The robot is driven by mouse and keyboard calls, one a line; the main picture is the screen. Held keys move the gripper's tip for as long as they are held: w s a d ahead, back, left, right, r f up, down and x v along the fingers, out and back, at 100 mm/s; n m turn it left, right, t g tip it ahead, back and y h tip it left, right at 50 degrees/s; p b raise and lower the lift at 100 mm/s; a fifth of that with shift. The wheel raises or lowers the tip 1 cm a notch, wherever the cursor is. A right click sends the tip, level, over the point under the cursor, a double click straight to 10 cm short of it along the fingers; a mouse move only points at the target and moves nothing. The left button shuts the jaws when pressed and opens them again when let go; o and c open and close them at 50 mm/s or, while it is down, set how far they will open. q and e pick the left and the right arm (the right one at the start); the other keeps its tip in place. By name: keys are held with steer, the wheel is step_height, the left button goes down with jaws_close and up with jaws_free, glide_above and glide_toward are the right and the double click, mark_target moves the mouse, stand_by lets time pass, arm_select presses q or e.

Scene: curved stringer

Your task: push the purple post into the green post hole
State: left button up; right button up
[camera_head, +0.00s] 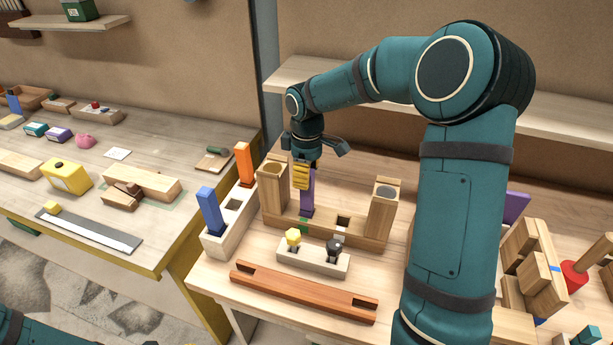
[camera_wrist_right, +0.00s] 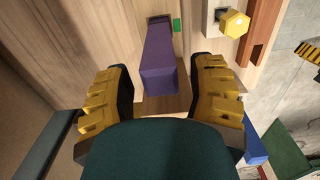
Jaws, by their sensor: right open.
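The purple post (camera_head: 307,200) stands upright at the left part of the wooden stringer (camera_head: 360,240), with a green mark (camera_head: 303,226) beside its foot. In the right wrist view the purple post (camera_wrist_right: 160,62) shows between the fingers, its far end beside the green mark (camera_wrist_right: 177,25). I cannot tell how deep it sits. My right gripper (camera_head: 303,178) is open above and around the upper post, pointing down. In the wrist view its yellow fingers (camera_wrist_right: 162,90) show gaps to the post on both sides. My left gripper is out of view.
An upright wooden block (camera_head: 272,195) stands close left of the gripper, another (camera_head: 384,210) to the right. A pale rack holds a blue post (camera_head: 210,210) and an orange post (camera_head: 244,163). In front lie a small holder (camera_head: 314,260) and a reddish bar (camera_head: 303,291).

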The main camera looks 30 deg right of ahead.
step_height(320, 180, up, 11)
steer(key=shift+f, duration=0.1)
stand_by(0.6)
